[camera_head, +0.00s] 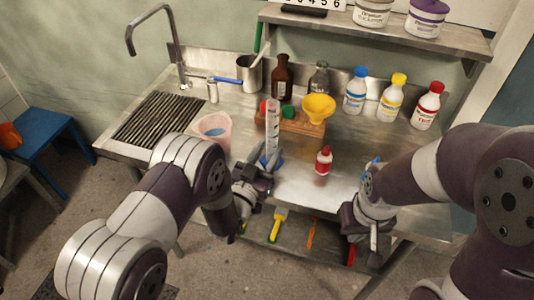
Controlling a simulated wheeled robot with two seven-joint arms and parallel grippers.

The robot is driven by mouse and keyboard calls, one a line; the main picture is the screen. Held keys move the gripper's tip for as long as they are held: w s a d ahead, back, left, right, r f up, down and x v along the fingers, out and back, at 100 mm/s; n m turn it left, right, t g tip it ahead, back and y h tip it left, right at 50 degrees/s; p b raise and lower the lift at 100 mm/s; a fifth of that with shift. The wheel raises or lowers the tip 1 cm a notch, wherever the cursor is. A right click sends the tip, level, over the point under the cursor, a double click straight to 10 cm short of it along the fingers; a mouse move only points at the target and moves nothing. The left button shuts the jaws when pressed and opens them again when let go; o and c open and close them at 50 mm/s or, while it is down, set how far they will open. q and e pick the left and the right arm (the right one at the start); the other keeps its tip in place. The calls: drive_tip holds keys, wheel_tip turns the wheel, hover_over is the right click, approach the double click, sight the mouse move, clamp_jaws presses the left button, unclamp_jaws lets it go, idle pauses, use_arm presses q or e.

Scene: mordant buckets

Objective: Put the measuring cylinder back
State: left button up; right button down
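The clear measuring cylinder (272,128) with dark graduations stands upright on the steel worktop, in front of the wooden rack (293,123). Its blue base (275,161) is partly hidden by my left gripper. My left gripper (263,172) is right at the cylinder's foot; I cannot tell whether its fingers touch the cylinder or have closed on it. My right gripper (366,248) hangs low in front of the worktop's front edge, away from the cylinder; its finger gap is not clear.
A yellow funnel (318,107) sits at the rack, with a brown bottle (282,80) behind. Blue-, yellow- and red-capped bottles (427,108) line the back right. A lower shelf (295,236) holds brushes.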

use_arm(q)
drive_tip(key=shift+o, duration=0.6)
drive_tip(key=shift+r, duration=0.25)
drive_tip(key=b+v, duration=0.1)
drive_tip(key=v, duration=1.1)
